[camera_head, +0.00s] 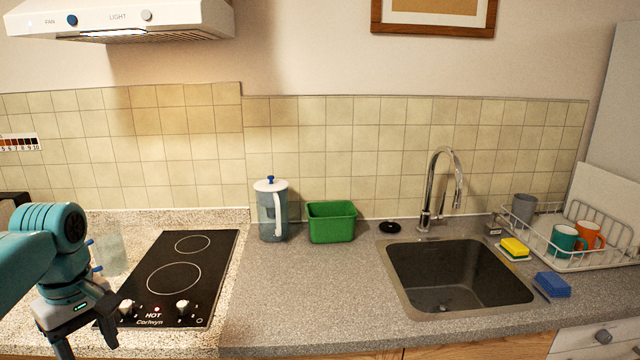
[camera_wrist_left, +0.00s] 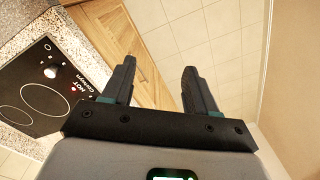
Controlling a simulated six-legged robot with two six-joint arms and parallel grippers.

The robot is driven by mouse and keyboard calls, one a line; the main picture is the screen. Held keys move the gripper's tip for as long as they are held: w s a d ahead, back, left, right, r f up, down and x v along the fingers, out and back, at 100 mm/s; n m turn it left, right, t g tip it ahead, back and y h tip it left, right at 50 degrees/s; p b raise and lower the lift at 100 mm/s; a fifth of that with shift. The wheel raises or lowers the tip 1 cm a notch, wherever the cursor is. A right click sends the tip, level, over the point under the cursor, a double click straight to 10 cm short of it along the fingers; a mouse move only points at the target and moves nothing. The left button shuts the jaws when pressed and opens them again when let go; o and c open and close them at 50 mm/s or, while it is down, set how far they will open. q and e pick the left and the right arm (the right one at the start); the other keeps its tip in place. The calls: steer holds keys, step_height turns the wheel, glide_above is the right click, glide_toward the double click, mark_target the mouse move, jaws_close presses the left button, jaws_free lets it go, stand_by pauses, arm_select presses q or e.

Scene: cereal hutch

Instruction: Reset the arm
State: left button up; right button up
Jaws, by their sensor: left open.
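My left gripper (camera_head: 88,330) hangs at the lower left in the head view, in front of the left end of the black cooktop. Its teal arm comes in from the left edge. In the left wrist view its two black fingers (camera_wrist_left: 158,88) are spread apart with nothing between them. Beyond them are wooden cabinet fronts (camera_wrist_left: 112,28) and a tiled surface. My right gripper is in neither view.
The cooktop (camera_head: 178,275) is near the gripper, with a clear container (camera_head: 110,254) behind the arm. A lidded pitcher (camera_head: 271,212), green bin (camera_head: 332,223), sink (camera_head: 460,275) and dish rack (camera_head: 575,258) stand farther right. Counter before the bin is clear.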

arm_select(q)
steer(key=w+d+f+m+h, duration=0.15)
steer(key=d+f, duration=0.25)
steer(key=f, duration=0.4)
steer(key=w+d+f+m, duration=0.1)
steer(key=d+f+m, duration=0.25)
steer(key=f, duration=0.55)
steer(key=w+d+f+m+h, duration=0.1)
steer(key=d+f, duration=0.4)
steer(key=f, duration=0.3)
steer(key=s+d+f+m+h, duration=0.1)
steer(key=s+d+f, duration=0.25)
steer(key=f, duration=0.25)
steer(key=s+d+f+m, duration=0.1)
steer(key=s+d+f, duration=0.2)
steer(key=d+f, duration=0.15)
steer(key=s+d+f+m, duration=0.1)
steer(key=s+d+f, duration=0.1)
steer(key=s, duration=0.5)
steer(key=s+d+f+m, duration=0.1)
steer(key=s+d+f, duration=0.2)
steer(key=s+f, duration=0.2)
steer(key=shift+s+t+h, duration=0.35)
steer(key=shift+s+t, duration=0.05)
steer(key=shift+s, duration=0.8)
